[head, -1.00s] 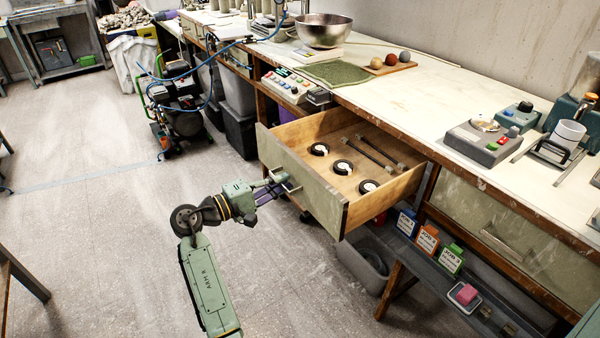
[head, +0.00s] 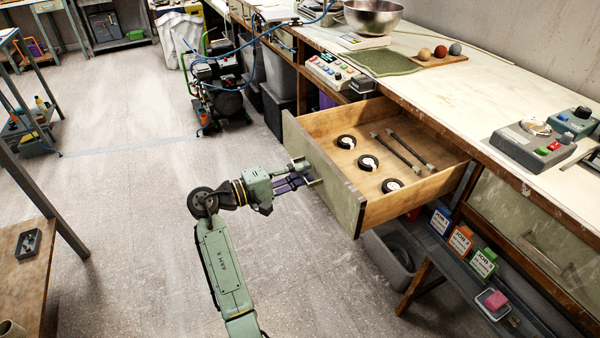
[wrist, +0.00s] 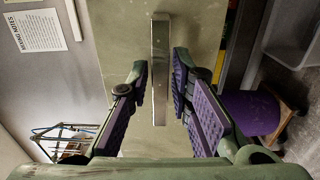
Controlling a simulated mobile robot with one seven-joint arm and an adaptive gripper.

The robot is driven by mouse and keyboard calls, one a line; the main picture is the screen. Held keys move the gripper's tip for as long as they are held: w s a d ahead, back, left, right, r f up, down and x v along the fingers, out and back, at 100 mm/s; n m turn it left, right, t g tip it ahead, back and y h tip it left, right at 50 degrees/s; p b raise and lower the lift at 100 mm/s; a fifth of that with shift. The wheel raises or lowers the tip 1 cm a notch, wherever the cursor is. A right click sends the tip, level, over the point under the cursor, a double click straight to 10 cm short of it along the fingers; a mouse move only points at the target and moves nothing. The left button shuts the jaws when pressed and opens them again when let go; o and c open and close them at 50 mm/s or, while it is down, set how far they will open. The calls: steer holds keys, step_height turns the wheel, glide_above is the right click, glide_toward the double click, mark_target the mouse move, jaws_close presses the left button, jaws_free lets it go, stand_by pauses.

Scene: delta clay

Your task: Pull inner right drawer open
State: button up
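The drawer (head: 345,200) with a worn green front stands well out from the workbench in the head view. Three black-and-white round parts (head: 367,162) and two dark rods (head: 405,151) lie in it. My gripper (head: 308,174) is at the drawer front. In the wrist view, the upright metal handle (wrist: 160,70) on the drawer front (wrist: 125,45) stands between my purple-padded fingers (wrist: 160,88). The fingers are apart, with a gap showing on each side of the handle. The handle is mostly hidden by the gripper in the head view.
A closed drawer (head: 520,235) is to the right under the bench (head: 440,100). A grey bin (head: 390,255) and small labelled boxes (head: 460,240) sit below. A compressor (head: 215,90) stands at the back. The floor left of the drawer is clear. A wooden table (head: 30,260) is at left.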

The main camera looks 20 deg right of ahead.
steer(key=shift+o, duration=1)
steer(key=s+a, duration=0.1)
steer(key=a, duration=1.1)
